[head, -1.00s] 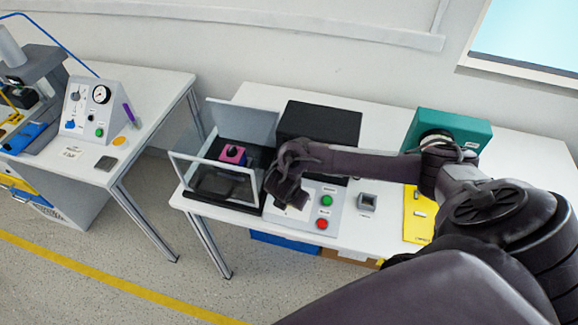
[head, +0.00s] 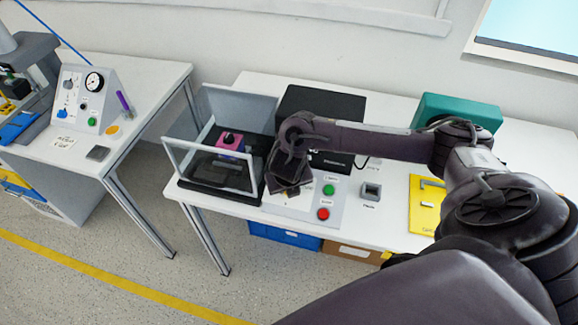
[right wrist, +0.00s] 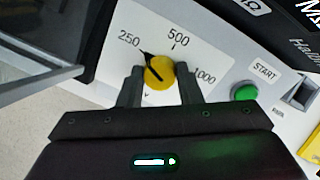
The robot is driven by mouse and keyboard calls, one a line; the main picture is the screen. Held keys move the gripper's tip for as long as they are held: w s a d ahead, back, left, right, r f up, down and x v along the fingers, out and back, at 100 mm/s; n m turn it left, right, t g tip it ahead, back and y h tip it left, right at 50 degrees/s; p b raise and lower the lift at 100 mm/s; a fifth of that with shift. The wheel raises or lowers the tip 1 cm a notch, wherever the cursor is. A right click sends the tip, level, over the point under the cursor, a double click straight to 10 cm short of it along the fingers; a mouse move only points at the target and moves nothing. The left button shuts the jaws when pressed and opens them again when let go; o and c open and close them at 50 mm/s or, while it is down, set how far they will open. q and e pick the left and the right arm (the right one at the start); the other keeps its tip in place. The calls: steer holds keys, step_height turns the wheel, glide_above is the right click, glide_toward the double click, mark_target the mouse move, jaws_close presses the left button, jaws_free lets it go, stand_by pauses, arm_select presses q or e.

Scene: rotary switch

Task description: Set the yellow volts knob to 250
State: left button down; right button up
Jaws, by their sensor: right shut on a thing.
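The yellow volts knob (right wrist: 159,73) is on a light grey panel in the right wrist view, with marks 250, 500 and 1000 around it. Its dark pointer is directed up and left, on the 250 side of the 500 mark and close to the 250 label (right wrist: 129,40). My right gripper (right wrist: 160,80) has one finger on each side of the knob and is shut on it. In the head view my right gripper (head: 288,186) is over the left part of the panel (head: 330,199) and hides the knob. My left gripper is not in view.
A clear-walled box (head: 218,175) with a pink block (head: 230,145) stands left of the panel. Green (head: 328,189) and red (head: 323,214) buttons are just right of the gripper. A black case (head: 320,108) stands behind. A yellow plate (head: 424,205) lies farther right.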

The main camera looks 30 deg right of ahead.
mark_target(288, 202)
steer(key=shift+w+n, duration=0.1)
steer(key=shift+n, duration=0.4)
steer(key=o, duration=1)
steer(key=shift+c, duration=0.2)
steer(key=p+v, duration=0.3)
steer(key=v, duration=0.5)
steer(key=shift+f, duration=0.1)
